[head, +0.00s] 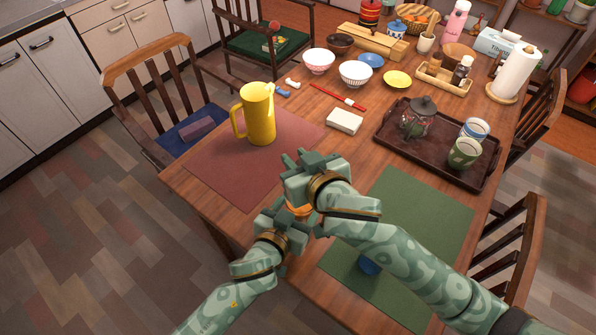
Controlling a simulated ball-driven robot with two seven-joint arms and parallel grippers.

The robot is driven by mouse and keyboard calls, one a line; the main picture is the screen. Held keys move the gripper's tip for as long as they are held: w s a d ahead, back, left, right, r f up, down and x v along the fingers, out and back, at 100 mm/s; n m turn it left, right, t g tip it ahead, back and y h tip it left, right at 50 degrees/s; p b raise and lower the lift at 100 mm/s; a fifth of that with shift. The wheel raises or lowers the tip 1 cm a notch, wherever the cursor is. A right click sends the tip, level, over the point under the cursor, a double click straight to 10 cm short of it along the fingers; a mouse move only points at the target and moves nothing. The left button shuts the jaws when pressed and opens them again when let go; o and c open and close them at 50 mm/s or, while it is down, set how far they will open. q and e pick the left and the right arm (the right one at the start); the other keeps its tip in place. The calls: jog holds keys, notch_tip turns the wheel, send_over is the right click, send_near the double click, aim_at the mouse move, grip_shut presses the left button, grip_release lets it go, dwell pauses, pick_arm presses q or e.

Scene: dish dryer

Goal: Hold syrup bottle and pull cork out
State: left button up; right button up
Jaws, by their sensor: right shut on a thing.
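A small amber patch (300,208), which looks like the syrup bottle, shows between my two hands over the table's near edge. Most of it is hidden by the grippers. My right gripper (303,163) is above it, overlaps its top end and is shut, seemingly on the cork. The cork itself is hidden, so I cannot see whether it is still in the neck. My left gripper (284,218) is lower, right beside the amber part. Its fingers are partly covered, and I cannot tell whether they are closed on the bottle.
A yellow pitcher (258,112) stands on the red placemat (210,160). A dark tray (395,145) holds a glass jar and cups. Bowls and a white block (344,122) stand farther back.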

notch_tip(320, 180, up, 5)
jog(key=shift+r, duration=0.1)
pick_arm(q)
jog(key=o, duration=1.4)
jog(key=v, duration=1.2)
jog(key=shift+s, duration=0.1)
pick_arm(e)
jog(key=shift+s, duration=0.1)
